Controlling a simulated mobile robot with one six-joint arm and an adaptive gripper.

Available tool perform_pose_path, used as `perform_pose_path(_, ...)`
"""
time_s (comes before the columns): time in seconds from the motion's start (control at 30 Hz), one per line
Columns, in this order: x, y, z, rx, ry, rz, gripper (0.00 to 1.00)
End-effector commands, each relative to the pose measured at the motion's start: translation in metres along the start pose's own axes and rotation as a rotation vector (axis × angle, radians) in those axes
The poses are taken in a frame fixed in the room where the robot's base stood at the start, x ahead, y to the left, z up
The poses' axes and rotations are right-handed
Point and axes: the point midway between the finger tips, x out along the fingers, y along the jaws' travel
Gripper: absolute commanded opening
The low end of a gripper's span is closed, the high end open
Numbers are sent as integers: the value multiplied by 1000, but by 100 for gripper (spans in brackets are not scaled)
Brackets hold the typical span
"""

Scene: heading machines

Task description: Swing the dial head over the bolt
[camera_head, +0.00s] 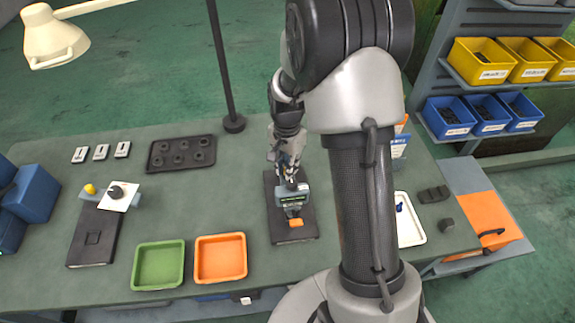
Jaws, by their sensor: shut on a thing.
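A dark base plate (285,233) lies on the green bench, left of my arm's column. On it is a gauge-like dial head (292,199), grey-green with a small lit display. An orange part (296,222) shows just in front of it on the plate. My gripper (288,183) points down over the plate and is shut on the dial head at its rear side. The fingertips are small and partly hidden by my wrist. I cannot make out a bolt under or beside the head.
A green tray (159,288) and an orange tray (220,281) stand front left of the plate. Farther left is another dark plate (84,250) with a white card (119,203). A dark pole (223,60) and a holed black tray (165,165) stand behind.

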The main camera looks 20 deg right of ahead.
Motion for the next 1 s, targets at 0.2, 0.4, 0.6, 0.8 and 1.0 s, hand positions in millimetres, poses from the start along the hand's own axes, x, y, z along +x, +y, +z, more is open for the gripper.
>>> perform_pose_path(0.2, 0, -1, 0, 1, 0, -2, 28)
perform_pose_path(0.4, 0, 0, 0, 0, 0, -1, 38)
perform_pose_path(0.6, 0, 0, 0, 0, 0, -1, 38)
perform_pose_path(0.8, -12, -1, -1, 0, 2, -4, 38)
perform_pose_path(1.0, -53, -2, -1, 0, 4, -6, 38)
